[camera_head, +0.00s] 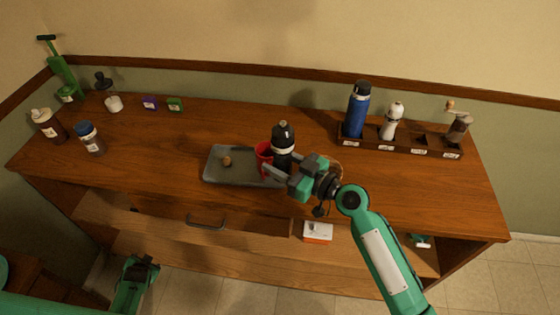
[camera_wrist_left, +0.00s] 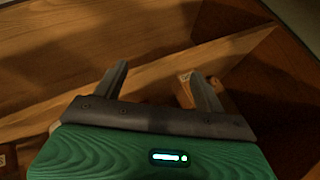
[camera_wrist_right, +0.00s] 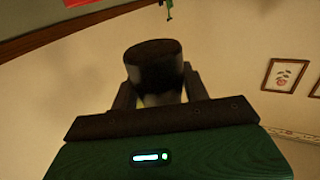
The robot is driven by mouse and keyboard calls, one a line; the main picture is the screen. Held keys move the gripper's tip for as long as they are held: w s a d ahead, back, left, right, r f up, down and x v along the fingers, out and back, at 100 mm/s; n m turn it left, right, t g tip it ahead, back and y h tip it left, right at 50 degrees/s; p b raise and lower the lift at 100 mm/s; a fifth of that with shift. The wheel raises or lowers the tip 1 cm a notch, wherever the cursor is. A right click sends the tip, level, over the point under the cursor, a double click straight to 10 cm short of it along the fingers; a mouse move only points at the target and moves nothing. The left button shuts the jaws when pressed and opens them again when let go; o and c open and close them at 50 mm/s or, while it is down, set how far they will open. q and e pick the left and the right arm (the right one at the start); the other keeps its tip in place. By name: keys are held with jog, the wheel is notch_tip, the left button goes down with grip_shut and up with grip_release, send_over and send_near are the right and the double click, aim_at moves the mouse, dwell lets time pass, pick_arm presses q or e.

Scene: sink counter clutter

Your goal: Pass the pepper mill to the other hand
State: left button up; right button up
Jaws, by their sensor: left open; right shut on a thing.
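The pepper mill (camera_head: 283,137), black with a pale band, is upright in my right gripper (camera_head: 276,174) near the right end of the grey tray. In the right wrist view its dark, rounded end (camera_wrist_right: 154,65) stands between the two fingers. I cannot tell whether its base touches anything. My left gripper (camera_wrist_left: 160,78) is open and empty, with the wooden drawer front and shelf beyond it. In the head view the left arm is low at the bottom left, in front of the counter and far from the mill.
A red cup (camera_head: 264,152) stands close beside the mill on the grey tray (camera_head: 215,176), which also holds a small brown item (camera_head: 227,161). A rack (camera_head: 372,144) with a blue bottle (camera_head: 357,110), white mill (camera_head: 392,121) and grinder (camera_head: 459,126) is behind right. The counter's left middle is clear.

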pick_arm(q)
jog(key=s+d+f+g+h, duration=0.1)
jog(key=s+d+f+g, duration=0.1)
jog(key=s+d+f, duration=0.4)
jog(key=s+d+f+g+h, duration=0.2)
jog(key=s+d+f, duration=0.4)
jog(key=s+d, duration=0.5)
jog(key=s+d+f+n+g+h, duration=0.1)
jog(key=s+d+f, duration=0.6)
jog(key=s, duration=1.1)
jog(key=shift+d+g, duration=0.4)
jog(key=shift+d, duration=0.5)
